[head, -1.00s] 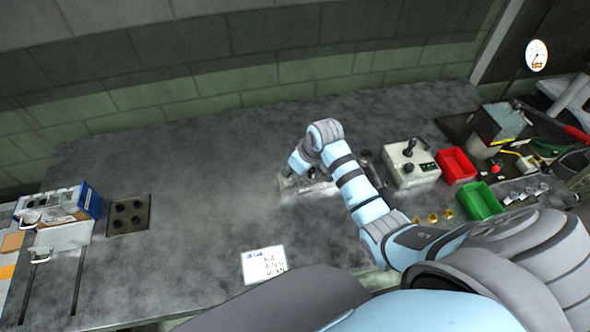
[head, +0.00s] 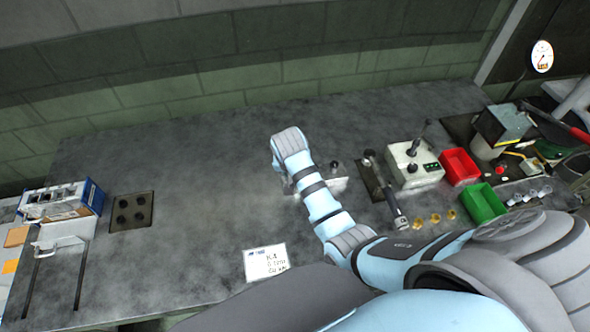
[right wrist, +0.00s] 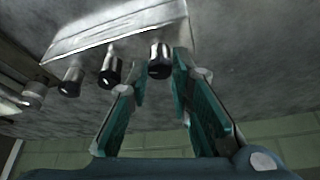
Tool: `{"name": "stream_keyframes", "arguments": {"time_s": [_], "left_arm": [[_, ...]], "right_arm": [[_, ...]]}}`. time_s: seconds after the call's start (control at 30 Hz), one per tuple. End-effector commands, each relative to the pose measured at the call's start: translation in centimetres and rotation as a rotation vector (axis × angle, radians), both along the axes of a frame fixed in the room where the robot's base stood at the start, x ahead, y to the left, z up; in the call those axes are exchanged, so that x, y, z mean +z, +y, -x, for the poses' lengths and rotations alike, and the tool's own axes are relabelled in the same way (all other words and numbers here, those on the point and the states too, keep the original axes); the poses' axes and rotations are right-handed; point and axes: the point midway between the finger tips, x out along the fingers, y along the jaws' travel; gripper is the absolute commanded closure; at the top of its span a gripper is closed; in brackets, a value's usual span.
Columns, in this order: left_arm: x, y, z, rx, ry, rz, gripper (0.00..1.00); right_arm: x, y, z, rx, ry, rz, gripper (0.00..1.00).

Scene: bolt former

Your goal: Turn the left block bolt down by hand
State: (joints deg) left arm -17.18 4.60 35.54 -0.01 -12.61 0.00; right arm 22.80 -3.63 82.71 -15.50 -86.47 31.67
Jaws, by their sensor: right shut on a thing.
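A pale metal block (head: 332,186) lies on the grey table, partly hidden by my right arm in the head view. The fingers are hidden under my wrist in the head view. My left gripper is out of view.
Right of the block are a lever tool (head: 394,208), a control box (head: 415,166), a red bin (head: 460,167) and a green bin (head: 483,203). Brass pieces (head: 434,218) lie in front. A written card (head: 265,262) is nearer. The table's left middle is clear.

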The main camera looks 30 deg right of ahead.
Motion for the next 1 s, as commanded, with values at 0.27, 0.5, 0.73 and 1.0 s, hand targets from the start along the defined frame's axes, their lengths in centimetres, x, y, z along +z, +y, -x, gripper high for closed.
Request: {"name": "stream_keyframes", "arguments": {"time_s": [0.27, 0.5, 0.73, 1.0], "left_arm": [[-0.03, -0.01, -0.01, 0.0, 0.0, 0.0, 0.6], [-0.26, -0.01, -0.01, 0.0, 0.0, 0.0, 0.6], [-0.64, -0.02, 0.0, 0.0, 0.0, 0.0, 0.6], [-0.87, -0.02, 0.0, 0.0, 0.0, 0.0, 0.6]], "right_arm": [[0.16, 0.29, -0.4, -0.258, -0.005, 0.0, 1.0], [0.12, 0.37, -0.61, -0.471, -0.005, 0.001, 1.0], [0.11, 0.42, -0.79, -0.623, -0.007, 0.0, 1.0], [0.13, 0.4, -0.86, -0.716, -0.007, 0.0, 1.0]]}}
